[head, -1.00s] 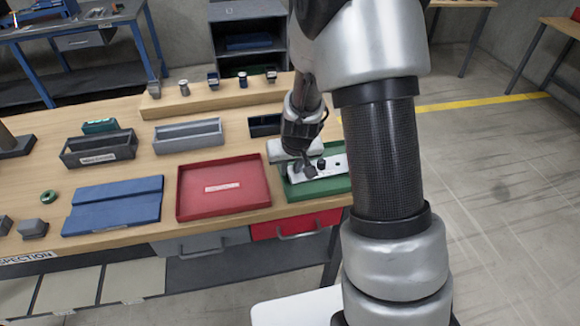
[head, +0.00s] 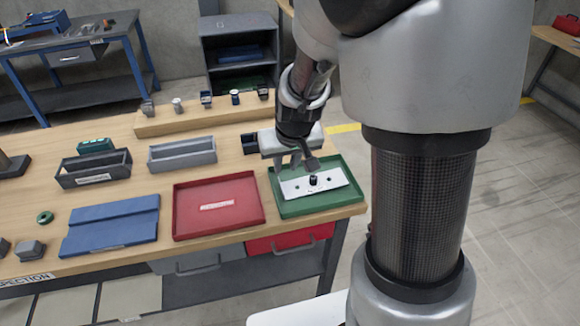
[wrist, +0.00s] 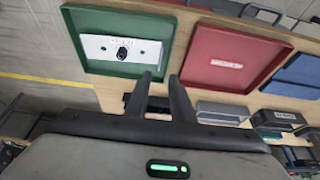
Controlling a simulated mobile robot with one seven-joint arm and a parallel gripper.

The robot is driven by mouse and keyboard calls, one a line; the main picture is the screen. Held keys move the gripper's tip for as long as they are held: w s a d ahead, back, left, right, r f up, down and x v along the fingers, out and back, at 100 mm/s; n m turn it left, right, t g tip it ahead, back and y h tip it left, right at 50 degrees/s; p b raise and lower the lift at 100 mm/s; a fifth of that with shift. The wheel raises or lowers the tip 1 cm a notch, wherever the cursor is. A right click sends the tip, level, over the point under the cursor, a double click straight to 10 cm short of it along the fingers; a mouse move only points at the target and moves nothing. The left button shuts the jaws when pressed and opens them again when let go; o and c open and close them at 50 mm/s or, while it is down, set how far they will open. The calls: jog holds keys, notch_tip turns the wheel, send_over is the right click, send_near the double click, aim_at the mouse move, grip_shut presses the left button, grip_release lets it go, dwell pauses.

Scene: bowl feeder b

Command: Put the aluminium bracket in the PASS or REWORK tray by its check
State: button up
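The aluminium bracket (head: 298,187), a pale flat plate with a black knob-like part at its middle, lies in the green tray (head: 345,203) at the table's right end. In the wrist view the bracket (wrist: 150,55) lies flat inside the green tray (wrist: 93,20). My gripper (head: 304,163) is above the tray's back edge, clear of the bracket. In the wrist view my gripper (wrist: 160,77) has its fingers apart with nothing between them. The red tray (head: 190,229) beside the green one is empty except for a white label, too small to read.
A blue flat fixture (head: 108,228) lies left of the red tray. Grey bins (head: 182,154) and a wooden riser (head: 190,121) with several small parts stand behind. A small dark box (head: 249,143) is by my gripper. A green ring (head: 45,217) lies at left.

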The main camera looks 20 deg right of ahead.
jog(key=s+r+t, duration=0.1)
jog(key=s+r, duration=1.6)
jog(key=s, duration=0.3)
jog(key=shift+s+r, duration=0.15)
jog(key=shift+r, duration=0.1)
jog(key=shift+d+r, duration=0.1)
jog(key=shift+r+p, duration=0.9)
jog(key=shift+p, duration=0.05)
